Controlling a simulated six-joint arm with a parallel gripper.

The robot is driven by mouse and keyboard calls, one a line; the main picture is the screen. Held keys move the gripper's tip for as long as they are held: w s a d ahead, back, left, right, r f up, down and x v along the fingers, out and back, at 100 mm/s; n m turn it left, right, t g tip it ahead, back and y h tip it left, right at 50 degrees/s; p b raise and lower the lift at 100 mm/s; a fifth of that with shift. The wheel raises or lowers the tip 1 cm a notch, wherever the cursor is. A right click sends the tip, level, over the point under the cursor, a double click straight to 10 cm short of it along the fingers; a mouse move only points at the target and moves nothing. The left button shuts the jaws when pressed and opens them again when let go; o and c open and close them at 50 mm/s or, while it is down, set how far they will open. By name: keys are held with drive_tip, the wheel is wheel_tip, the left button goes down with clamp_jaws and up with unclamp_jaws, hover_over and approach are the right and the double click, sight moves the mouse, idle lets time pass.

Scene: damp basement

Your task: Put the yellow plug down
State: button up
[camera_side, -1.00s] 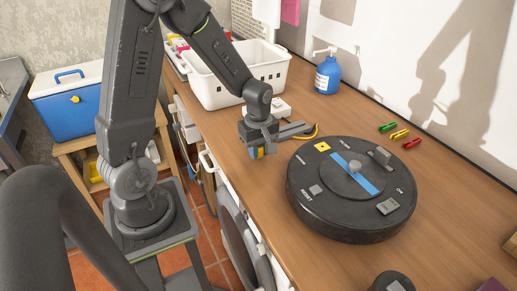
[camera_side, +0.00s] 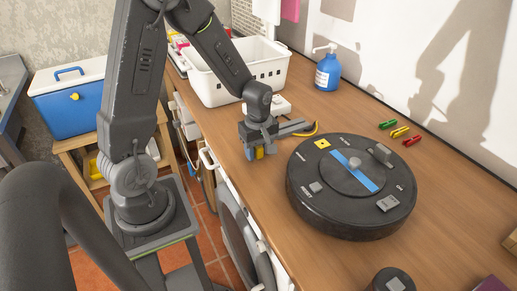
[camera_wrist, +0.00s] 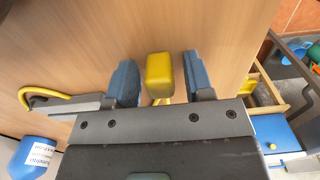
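The yellow plug (camera_wrist: 160,76) stands between the two blue finger pads of my gripper (camera_wrist: 161,82) in the wrist view. A narrow gap shows on each side of it, so my gripper looks slightly open around it. In the side view, my gripper (camera_side: 257,151) is low over the near edge of the wooden worktop, with the plug (camera_side: 259,153) partly hidden by the fingers. I cannot tell for sure whether the plug's bottom touches the wood. A yellow cord (camera_side: 312,130) curves behind my gripper.
A round black device (camera_side: 330,212) with a blue stripe stands close to the right of my gripper. A white basket (camera_side: 222,88), a white box (camera_side: 283,106) and a blue bottle (camera_side: 327,72) stand behind. Several coloured clips (camera_side: 400,132) lie at the back right. The worktop edge is near.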

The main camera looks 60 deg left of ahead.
wheel_tip(320, 180, up, 12)
drive_tip(key=s+d+r+m+t, duration=0.5)
drive_tip(key=s+d+r+m, duration=0.4)
drive_tip(key=m, duration=0.9)
drive_tip(key=s+d, duration=0.2)
drive_tip(key=d, duration=0.1)
drive_tip(key=shift+s+t, duration=0.3)
drive_tip(key=shift+s, duration=0.05)
